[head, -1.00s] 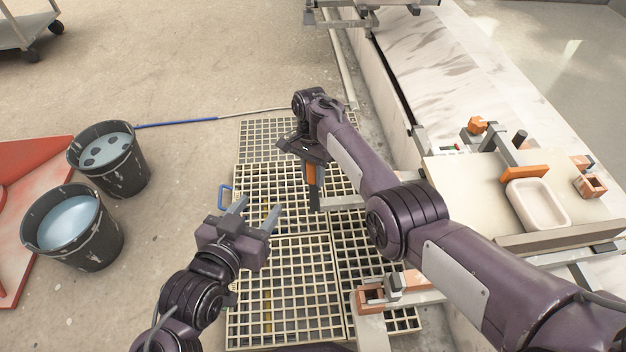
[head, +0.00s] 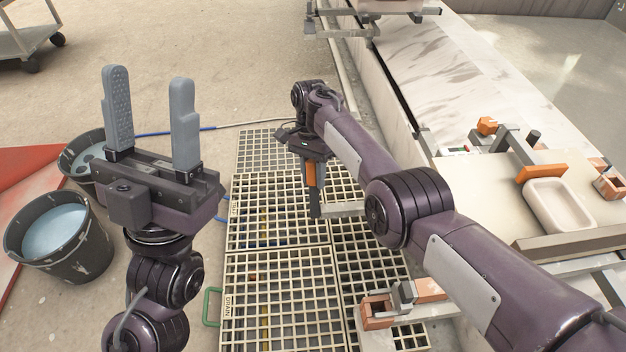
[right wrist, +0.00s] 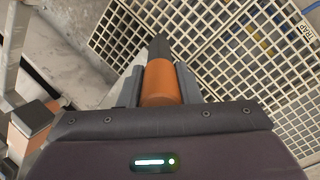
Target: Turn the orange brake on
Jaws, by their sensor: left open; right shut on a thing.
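An orange handle with a dark end (head: 312,175) hangs over the floor grating in the head view. I take it to be the orange brake. My right gripper (head: 310,160) is shut on it from above. The right wrist view shows the orange cylinder (right wrist: 161,84) between the two grey fingers (right wrist: 160,88), its dark tip pointing away. The dark end meets a pale bar beside it; how they join is unclear. My left gripper (head: 149,85) is open and empty, raised at the left with its fingers pointing up.
Floor grating (head: 285,215) lies below, with a green handle (head: 212,307) at its left edge. Two buckets, one seen in front (head: 58,235), stand at the left. A bench with a white basin (head: 558,203) and an orange bar (head: 542,172) is right. An orange-brown block (head: 376,312) sits low centre.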

